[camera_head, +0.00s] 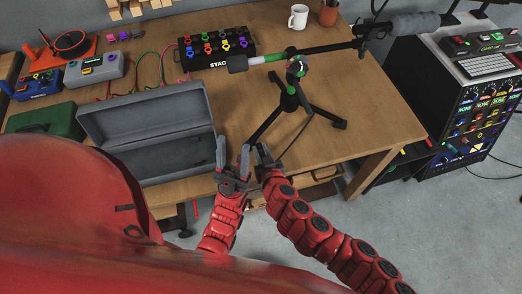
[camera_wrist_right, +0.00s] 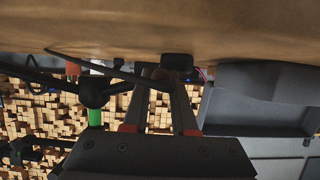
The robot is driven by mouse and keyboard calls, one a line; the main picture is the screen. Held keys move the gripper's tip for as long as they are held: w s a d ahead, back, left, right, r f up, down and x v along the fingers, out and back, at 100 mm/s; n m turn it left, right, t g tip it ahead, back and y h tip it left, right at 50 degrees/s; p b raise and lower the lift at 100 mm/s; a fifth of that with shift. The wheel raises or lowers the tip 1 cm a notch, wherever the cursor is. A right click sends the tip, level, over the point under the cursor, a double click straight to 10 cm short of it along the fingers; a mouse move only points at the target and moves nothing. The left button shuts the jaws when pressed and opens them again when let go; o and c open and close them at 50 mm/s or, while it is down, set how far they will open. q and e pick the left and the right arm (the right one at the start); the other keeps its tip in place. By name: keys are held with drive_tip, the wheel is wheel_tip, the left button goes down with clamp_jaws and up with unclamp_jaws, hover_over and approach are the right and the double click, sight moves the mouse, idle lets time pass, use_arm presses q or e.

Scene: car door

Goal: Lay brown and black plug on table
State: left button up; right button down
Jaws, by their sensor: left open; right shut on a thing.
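My right gripper (camera_head: 264,158) is at the front edge of the wooden table (camera_head: 375,125), right of my left gripper. In the right wrist view its fingers (camera_wrist_right: 165,82) close on the small brown and black plug (camera_wrist_right: 176,62), at the table surface; I cannot tell whether they touch. The plug is too small to make out in the head view, where a thin dark cable runs from the microphone stand (camera_head: 290,100) toward this gripper. My left gripper (camera_head: 233,155) is open and empty, with its fingers spread beside the grey case.
An open grey case (camera_head: 150,135) lies left of the grippers. The stand's legs spread behind them. A black pedal board (camera_head: 215,48), a white mug (camera_head: 298,17) and a brown cup (camera_head: 329,13) stand farther back. The table's right front is clear.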

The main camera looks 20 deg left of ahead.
drive_tip(key=shift+f+b, duration=0.45)
drive_tip(key=shift+f, duration=0.1)
drive_tip(key=c, duration=1)
unclamp_jaws()
drive_tip(key=shift+r, duration=0.1)
drive_tip(key=shift+r+p, duration=0.7)
drive_tip(key=shift+p, duration=0.2)
drive_tip(key=shift+s+d, duration=0.2)
drive_tip(key=shift+d, duration=0.05)
drive_tip(key=b+v, duration=0.1)
drive_tip(key=v, duration=1)
drive_tip(key=shift+r, duration=0.1)
